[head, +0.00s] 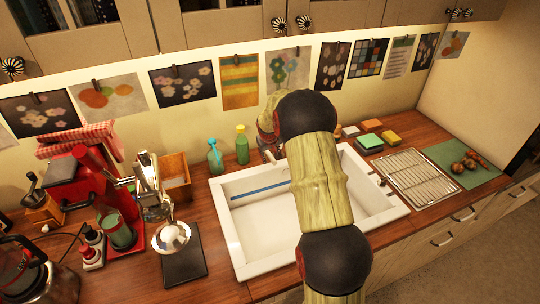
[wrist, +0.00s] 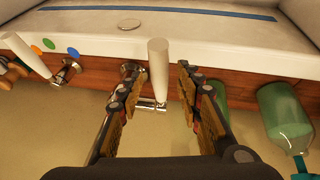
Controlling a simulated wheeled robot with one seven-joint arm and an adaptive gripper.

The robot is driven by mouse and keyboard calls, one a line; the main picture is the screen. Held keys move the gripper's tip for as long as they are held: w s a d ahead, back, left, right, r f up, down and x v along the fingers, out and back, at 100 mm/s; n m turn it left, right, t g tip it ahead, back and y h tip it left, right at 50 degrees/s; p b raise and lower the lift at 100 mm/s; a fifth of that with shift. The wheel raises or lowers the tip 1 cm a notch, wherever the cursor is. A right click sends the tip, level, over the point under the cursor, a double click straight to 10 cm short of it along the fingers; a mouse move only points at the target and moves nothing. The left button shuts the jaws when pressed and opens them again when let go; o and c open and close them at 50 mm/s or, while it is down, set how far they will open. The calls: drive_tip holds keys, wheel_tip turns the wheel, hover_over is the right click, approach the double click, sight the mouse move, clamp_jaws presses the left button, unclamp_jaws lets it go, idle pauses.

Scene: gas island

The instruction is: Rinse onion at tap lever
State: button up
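In the wrist view a white tap lever (wrist: 158,72) with a chrome base stands at the sink's rim. My gripper (wrist: 156,72) is open, with one finger on each side of the lever and a gap on both sides. Nothing is held between the fingers. In the head view my arm hides the gripper and most of the tap. Several brown, round items that look like onions (head: 459,167) lie on a green board (head: 440,152) at the far right; they are too small to tell apart. The white sink basin (head: 265,228) has no onion in its visible part.
A second white handle (wrist: 24,52) stands left in the wrist view. Green bottles (wrist: 285,112) stand close to my right finger; they also show behind the sink (head: 242,146). A wire rack (head: 415,178) and sponges (head: 370,141) lie right of the sink. A red machine (head: 85,190) stands left.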

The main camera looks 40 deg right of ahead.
drive_tip(key=shift+c, duration=0.8)
drive_tip(key=c, duration=0.7)
clamp_jaws()
